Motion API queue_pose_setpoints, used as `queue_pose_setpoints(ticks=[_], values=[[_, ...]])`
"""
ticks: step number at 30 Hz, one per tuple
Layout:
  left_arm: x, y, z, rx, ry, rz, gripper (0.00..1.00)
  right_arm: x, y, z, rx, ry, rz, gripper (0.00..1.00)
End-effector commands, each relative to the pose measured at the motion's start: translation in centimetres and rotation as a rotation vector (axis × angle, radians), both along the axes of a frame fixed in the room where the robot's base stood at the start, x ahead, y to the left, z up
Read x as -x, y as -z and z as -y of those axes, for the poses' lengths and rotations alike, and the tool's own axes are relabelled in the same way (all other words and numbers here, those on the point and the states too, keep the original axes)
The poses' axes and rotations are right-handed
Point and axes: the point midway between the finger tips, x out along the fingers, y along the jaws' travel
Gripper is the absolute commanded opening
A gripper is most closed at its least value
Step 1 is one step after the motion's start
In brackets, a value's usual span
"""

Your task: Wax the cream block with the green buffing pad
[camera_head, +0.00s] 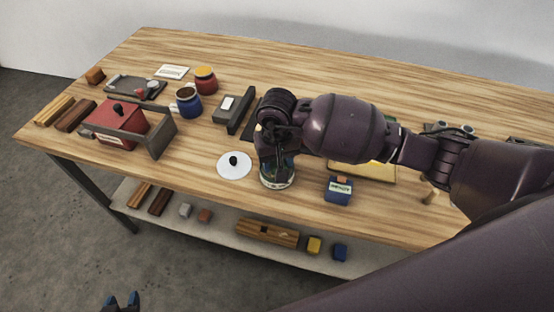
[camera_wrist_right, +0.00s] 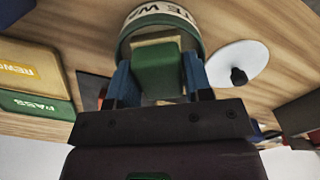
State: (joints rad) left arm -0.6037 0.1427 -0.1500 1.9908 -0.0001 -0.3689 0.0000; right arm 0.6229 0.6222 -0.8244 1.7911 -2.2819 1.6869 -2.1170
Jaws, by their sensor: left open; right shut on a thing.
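My right gripper (camera_wrist_right: 160,85) is shut on the green buffing pad (camera_wrist_right: 158,72), held between its blue fingers. The pad is at the mouth of a round wax tin (camera_wrist_right: 135,22) with a white lettered band; I cannot tell whether it touches the wax. In the head view my right gripper (camera_head: 275,145) is above the tin (camera_head: 277,182) and hides most of the pad. A cream surface (camera_wrist_right: 155,40) shows just beyond the pad; I cannot tell what it belongs to. I cannot make out the cream block for certain. My left gripper (camera_head: 122,302) is open, low at the bottom edge, off the table.
A white lid with a black knob (camera_head: 234,166) lies left of the tin, and a blue labelled container (camera_head: 338,190) stands right.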

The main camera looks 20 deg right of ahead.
Motion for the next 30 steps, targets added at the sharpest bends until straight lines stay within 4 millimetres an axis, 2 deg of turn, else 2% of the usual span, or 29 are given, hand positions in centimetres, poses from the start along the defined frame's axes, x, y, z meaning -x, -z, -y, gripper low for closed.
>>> queue_pose_setpoints(ticks=[11,30], values=[[0.1,0.0,0.0,0.000,-0.002,-0.003,0.43,0.2,0.2,0.1,0.004,0.000,-0.007,0.23],[-0.7,-2.5,0.1,0.000,0.002,0.022,0.43,0.1,-4.3,0.0,0.002,0.000,-0.001,0.23]])
